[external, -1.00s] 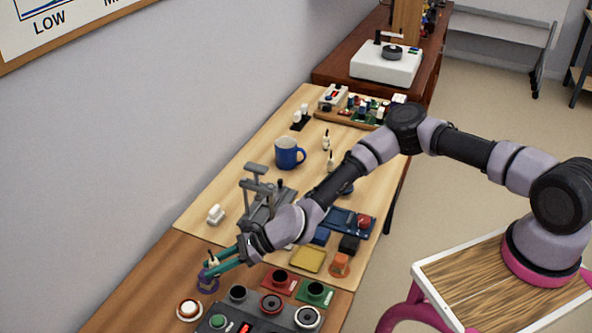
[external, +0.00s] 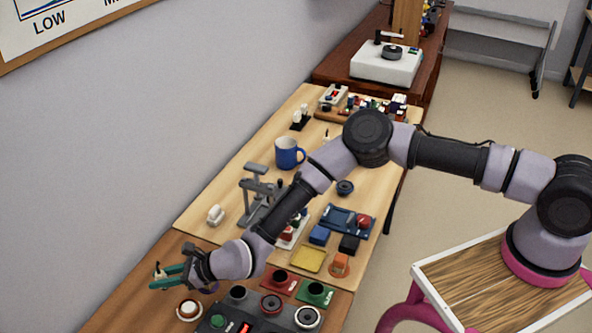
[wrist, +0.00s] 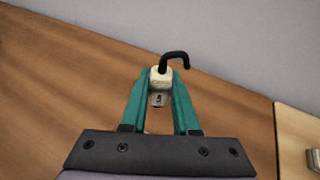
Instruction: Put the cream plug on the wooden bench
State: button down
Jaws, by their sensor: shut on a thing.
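The cream plug (wrist: 161,78) has a bent black cable stub and a metal end. My gripper (wrist: 159,88) is shut on it, with one teal finger on each side. In the external view the plug (external: 157,270) shows small at the fingertips of my gripper (external: 160,279), over the left part of the brown wooden bench (external: 125,313). In the wrist view the brown bench (wrist: 55,95) lies below the plug. I cannot tell the height of the plug above it.
A control panel (external: 262,318) and dark cups stand to the right. The lighter wooden table (external: 225,190) holds a blue mug (external: 287,153) and a grey stand (external: 258,190). A wall borders the left.

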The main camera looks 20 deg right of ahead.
aim_at(170, 302)
notch_tip(170, 302, down, 6)
jog(key=shift+f, duration=0.25)
jog(key=c, duration=0.7)
grip_release()
jog(key=shift+o, duration=0.2)
jog(key=shift+d, duration=0.1)
jog(key=v, duration=1.2)
jog(key=shift+w+r, duration=0.1)
jog(key=shift+r, duration=0.05)
